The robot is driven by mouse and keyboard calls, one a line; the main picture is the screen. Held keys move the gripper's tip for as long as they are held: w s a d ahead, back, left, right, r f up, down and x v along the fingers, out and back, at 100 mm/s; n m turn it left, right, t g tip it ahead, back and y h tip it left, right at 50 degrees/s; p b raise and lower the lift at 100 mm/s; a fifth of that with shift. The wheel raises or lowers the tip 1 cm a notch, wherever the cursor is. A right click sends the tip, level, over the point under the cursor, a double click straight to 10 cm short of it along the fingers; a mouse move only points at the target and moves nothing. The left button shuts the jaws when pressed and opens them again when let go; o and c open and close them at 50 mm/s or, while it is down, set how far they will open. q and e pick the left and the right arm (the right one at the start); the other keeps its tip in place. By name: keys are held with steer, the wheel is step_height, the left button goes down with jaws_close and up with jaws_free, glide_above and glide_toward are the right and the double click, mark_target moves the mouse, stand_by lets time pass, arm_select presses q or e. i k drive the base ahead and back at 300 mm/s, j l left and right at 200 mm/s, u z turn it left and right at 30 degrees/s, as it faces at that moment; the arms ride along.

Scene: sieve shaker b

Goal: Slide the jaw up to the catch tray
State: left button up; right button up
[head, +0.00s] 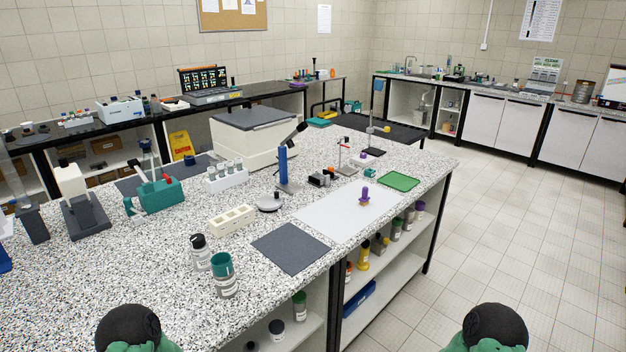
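A shallow green tray (399,181) lies flat on the speckled bench, right of centre near its edge. I cannot tell whether it is the catch tray. No part can be made out for certain as a jaw at this size. A small purple piece (364,196) stands upright on a white sheet (335,212) just left of and nearer than the green tray, apart from it. Only dark rounded, green-trimmed parts of my two arms show at the bottom edge, left and right. Neither gripper's fingers are in view.
Shelves below hold bottles. Floor at right is clear.

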mark_target(330, 171)
steer(key=i+l, duration=0.4)
steer(key=l+u, duration=0.1)
steer(key=u, duration=0.25)
steer(key=i+l+u, duration=0.1)
steer(key=u, duration=0.25)
steer(key=l+u, duration=0.2)
steer(key=u, duration=0.15)
steer(key=i+l+u, duration=0.1)
steer(key=l+u, duration=0.35)
steer(key=l, duration=0.8)
steer(key=k+l+u, duration=0.1)
steer(key=l+u, duration=0.4)
steer(key=l, duration=0.75)
